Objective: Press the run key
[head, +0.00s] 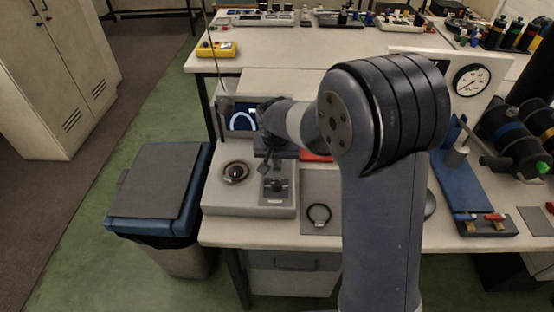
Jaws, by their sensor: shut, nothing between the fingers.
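A light grey control box (225,205) sits at the front left of the bench. On its top are a round dark dial with a metal ring (235,172) and a dark panel (278,190) with a black knob or key. I cannot read a label that marks the run key. My gripper (264,168) is shut and empty, pointing down over the box between the dial and the panel. It seems to be above the panel's far left edge; I cannot tell whether it touches. My arm hides part of the bench behind it.
A small screen (242,119) stands behind the box. A blue-rimmed bin (160,185) stands left of the bench. A gauge (472,80) and a blue stand (460,185) are at the right.

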